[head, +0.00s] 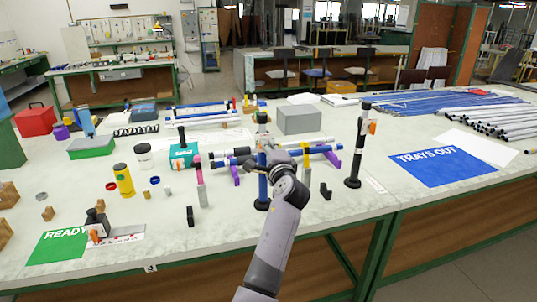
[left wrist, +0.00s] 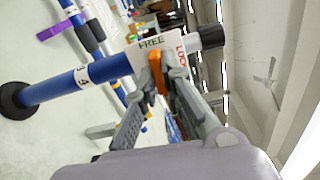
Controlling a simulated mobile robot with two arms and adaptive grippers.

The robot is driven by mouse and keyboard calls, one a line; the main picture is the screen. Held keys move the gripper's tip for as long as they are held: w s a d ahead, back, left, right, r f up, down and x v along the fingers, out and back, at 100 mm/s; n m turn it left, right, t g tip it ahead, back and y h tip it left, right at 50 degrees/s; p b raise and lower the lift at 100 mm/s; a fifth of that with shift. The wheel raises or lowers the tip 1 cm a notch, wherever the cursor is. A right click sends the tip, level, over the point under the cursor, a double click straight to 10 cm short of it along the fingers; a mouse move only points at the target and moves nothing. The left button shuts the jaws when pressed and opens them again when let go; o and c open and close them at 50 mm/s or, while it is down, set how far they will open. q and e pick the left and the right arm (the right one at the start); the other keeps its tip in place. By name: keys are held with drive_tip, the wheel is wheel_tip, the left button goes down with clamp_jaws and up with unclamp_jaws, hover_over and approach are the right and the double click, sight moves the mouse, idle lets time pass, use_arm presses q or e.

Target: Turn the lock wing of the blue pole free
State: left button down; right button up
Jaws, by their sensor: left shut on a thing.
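The blue pole (head: 263,187) stands upright on a round black base on the table, partly hidden behind my left gripper. In the left wrist view the blue pole (left wrist: 75,81) lies across the picture, with a black top (left wrist: 211,37) and a white collar marked FREE and LOCK (left wrist: 172,45). The orange lock wing (left wrist: 158,73) sits at the collar, below the word FREE in the picture. My left gripper (head: 274,154) is shut on the wing; its fingers (left wrist: 160,80) are on either side of it. My right gripper is out of view.
A black pole (head: 354,155) with an orange wing stands to the right. Blue and dark rods (head: 318,150) lie on purple supports close behind the gripper. A grey box (head: 297,119) is farther back.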

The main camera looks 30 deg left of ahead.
use_arm(q)
drive_tip(key=shift+n+b, duration=0.3)
drive_tip(key=shift+n, duration=0.3)
drive_tip(key=c, duration=1.7)
unclamp_jaws()
drive_tip(key=v, duration=0.7)
drive_tip(key=shift+s, duration=0.2)
drive_tip(key=shift+d, duration=0.15)
